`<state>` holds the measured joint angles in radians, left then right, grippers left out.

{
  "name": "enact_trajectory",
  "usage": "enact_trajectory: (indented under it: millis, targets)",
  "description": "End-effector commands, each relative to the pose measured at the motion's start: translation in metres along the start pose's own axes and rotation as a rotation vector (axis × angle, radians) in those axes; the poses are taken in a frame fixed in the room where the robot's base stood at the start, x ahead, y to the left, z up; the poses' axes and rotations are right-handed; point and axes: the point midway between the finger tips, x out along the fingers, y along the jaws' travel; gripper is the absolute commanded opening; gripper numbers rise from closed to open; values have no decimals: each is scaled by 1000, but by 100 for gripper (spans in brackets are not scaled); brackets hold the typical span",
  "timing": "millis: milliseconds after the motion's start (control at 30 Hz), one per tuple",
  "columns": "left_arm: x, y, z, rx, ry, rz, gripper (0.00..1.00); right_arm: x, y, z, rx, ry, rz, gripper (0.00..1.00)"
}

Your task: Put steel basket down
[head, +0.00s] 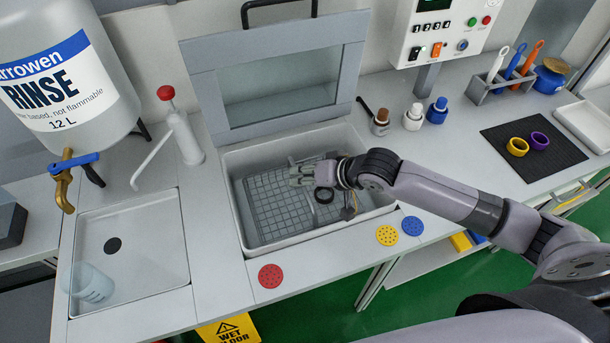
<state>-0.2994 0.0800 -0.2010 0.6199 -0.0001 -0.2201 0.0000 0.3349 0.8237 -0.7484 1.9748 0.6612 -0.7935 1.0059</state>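The steel basket (268,213) is a grey wire-mesh basket inside the open white-rimmed basin in the middle of the bench. Its grid shows below and left of my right gripper. My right gripper (297,172) reaches into the basin from the right, with its fingers pointing left over the back part of the basket. It covers part of the basket's back and right side. I cannot tell whether the fingers are closed on the basket or whether the basket touches the basin floor. My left gripper is not in view.
The windowed lid (280,80) stands raised behind the basin (305,234). Red (271,276), yellow (387,235) and blue (413,226) discs lie along the front edge. A sink (150,240) with a clear beaker (92,284) is left. A dark mat (560,158) with two rings lies right.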

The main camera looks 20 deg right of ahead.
Motion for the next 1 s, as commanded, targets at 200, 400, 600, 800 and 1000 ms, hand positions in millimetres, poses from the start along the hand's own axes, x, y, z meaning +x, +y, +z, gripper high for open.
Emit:
enact_trajectory:
  millis: [200, 400, 600, 800, 1000]
  targets:
    - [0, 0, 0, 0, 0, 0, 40, 0, 0, 0, 0, 0, 0, 29]
    - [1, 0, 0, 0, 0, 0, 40, -4, -4, -4, -1, 3, -2, 29]
    - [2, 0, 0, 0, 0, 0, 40, -37, -5, -6, -3, 0, 2, 29]
    - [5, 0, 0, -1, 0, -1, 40, -84, -4, -6, -4, 0, 4, 29]
    - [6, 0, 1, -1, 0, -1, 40, -114, -5, -6, -2, 0, 3, 29]
